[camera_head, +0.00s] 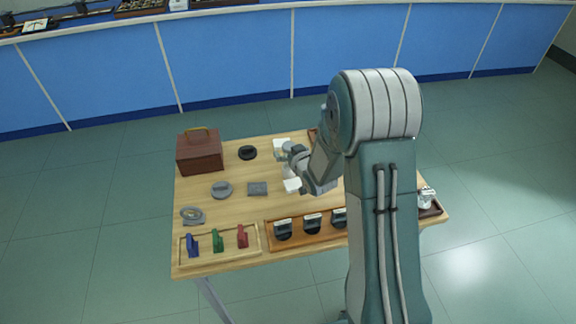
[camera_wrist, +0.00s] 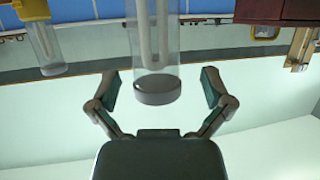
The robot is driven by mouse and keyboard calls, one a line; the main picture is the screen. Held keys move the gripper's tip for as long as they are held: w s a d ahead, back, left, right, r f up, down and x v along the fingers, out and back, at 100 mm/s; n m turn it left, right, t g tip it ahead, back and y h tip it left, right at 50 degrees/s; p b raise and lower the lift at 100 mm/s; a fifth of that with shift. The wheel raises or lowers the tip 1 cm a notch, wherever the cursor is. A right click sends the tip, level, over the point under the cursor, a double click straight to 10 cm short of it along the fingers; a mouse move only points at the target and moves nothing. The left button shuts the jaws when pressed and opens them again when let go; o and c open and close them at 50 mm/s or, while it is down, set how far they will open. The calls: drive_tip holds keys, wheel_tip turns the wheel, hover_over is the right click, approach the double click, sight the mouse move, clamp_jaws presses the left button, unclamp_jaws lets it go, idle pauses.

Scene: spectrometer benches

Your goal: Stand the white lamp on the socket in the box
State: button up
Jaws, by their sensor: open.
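My gripper (camera_head: 287,165) is over the middle of the wooden table, pointing left. In the wrist view it is open (camera_wrist: 158,90), with one finger on each side of a clear tube (camera_wrist: 157,40). The tube has white rods inside and a dark grey end cap, and looks like the white lamp. Gaps show between it and both fingers. In the head view it is very faint between the fingers. A second clear tube with a yellow end (camera_wrist: 48,50) stands at the left of the wrist view. I cannot pick out the socket or its box for certain.
A brown case (camera_head: 200,152) stands at the table's back left. Grey and black discs (camera_head: 222,190) lie nearby. A front tray (camera_head: 260,250) holds blue, green and red pieces; another (camera_head: 268,235) holds black-and-white pieces. A white item (camera_head: 427,197) is at the right. My arm hides the table's right part.

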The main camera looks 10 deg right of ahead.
drive_tip(key=shift+w+f, duration=0.15)
drive_tip(key=shift+w, duration=0.2)
clamp_jaws()
